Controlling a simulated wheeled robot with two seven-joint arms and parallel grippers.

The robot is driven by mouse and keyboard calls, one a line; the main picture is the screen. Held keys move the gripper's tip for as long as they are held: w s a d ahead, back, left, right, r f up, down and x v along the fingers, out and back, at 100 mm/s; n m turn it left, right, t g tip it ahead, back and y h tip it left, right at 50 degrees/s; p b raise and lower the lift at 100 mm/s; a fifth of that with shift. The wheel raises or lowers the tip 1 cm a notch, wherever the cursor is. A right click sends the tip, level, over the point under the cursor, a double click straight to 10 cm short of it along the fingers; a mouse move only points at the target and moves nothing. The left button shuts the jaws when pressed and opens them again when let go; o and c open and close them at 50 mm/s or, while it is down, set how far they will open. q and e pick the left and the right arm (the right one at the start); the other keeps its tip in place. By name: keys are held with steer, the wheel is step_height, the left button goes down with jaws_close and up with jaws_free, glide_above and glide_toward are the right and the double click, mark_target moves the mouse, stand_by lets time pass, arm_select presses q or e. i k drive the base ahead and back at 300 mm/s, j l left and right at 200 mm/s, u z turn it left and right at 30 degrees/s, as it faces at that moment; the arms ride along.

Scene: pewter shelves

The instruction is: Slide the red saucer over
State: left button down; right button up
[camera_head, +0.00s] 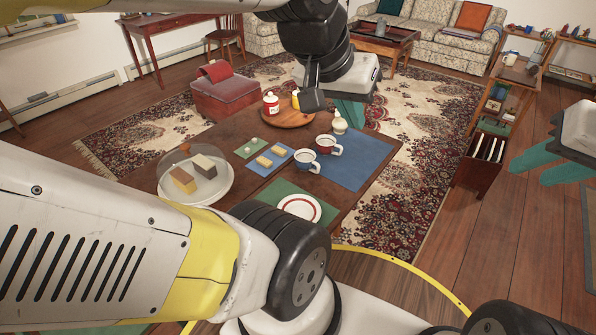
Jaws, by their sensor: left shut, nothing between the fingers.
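The red saucer (299,208), white with a red ring, lies flat on a green mat (275,196) near the table's front edge. My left gripper (351,122) is at the far side of the table, beyond the saucer and apart from it. Its teal fingers are together with nothing held. My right gripper (540,172) is at the far right, over the floor and away from the table. Its teal fingers look spread and empty. Nothing covers the saucer.
A clear dome covers cakes on a white plate (222,192) at left.

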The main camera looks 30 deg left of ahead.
mark_target(305, 207)
steer(key=k+u, duration=0.15)
steer(key=u, duration=0.55)
steer(key=i+j+u, duration=0.2)
steer(key=u, duration=0.25)
